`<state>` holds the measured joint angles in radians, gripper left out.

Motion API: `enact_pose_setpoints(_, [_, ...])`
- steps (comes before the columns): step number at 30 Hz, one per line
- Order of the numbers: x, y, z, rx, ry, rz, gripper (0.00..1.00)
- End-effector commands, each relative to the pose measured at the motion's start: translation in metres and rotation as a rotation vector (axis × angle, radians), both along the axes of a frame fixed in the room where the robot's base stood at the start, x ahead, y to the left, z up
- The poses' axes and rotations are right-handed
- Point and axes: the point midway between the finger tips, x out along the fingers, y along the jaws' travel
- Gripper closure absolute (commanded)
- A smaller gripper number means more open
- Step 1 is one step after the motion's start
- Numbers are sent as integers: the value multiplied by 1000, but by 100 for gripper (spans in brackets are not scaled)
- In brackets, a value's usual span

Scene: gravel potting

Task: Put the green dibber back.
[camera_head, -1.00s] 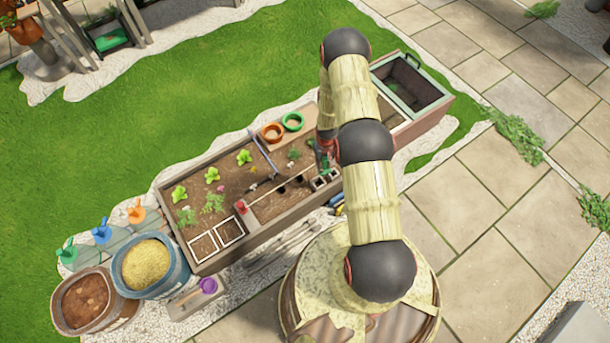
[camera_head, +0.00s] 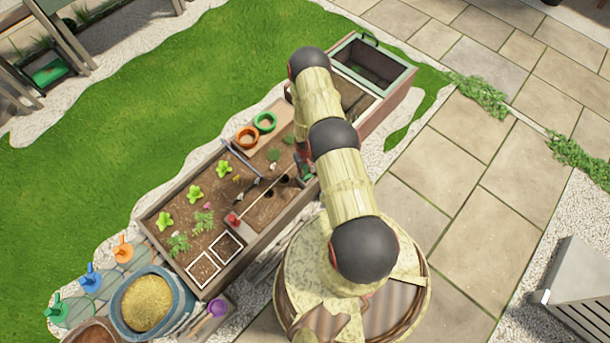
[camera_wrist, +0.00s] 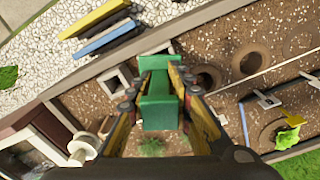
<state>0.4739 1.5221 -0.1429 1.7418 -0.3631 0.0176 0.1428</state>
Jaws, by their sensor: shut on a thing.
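The green dibber (camera_wrist: 158,107) is in my gripper (camera_wrist: 160,82), its green block-shaped handle between the two fingers in the wrist view. In the head view a bit of green (camera_head: 307,173) shows beside my arm at the bed's near edge. The dibber's lower end is hidden below the handle. A pale square holder (camera_wrist: 115,82) lies just left of the dibber at the bed's edge; a similar frame partly shows behind the handle. I cannot tell whether the dibber is inside a holder or above it.
Round holes (camera_wrist: 250,60) are in the soil right of the dibber. Yellow (camera_wrist: 95,18) and blue (camera_wrist: 105,40) bars lie over gravel outside the bed wall. Orange (camera_head: 246,137) and green (camera_head: 265,122) rings sit at the bed's far side. A yellow-filled tub (camera_head: 148,303) stands lower left.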

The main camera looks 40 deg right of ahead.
Motion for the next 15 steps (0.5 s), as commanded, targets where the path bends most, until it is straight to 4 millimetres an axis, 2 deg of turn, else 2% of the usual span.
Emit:
enact_pose_setpoints(3, [-1, 1, -21, 1, 2, 1, 100])
enact_pose_setpoints(6, [-1, 0, -31, 0, 1, 0, 100])
enact_pose_setpoints(15, [0, 0, -30, 0, 1, 0, 100])
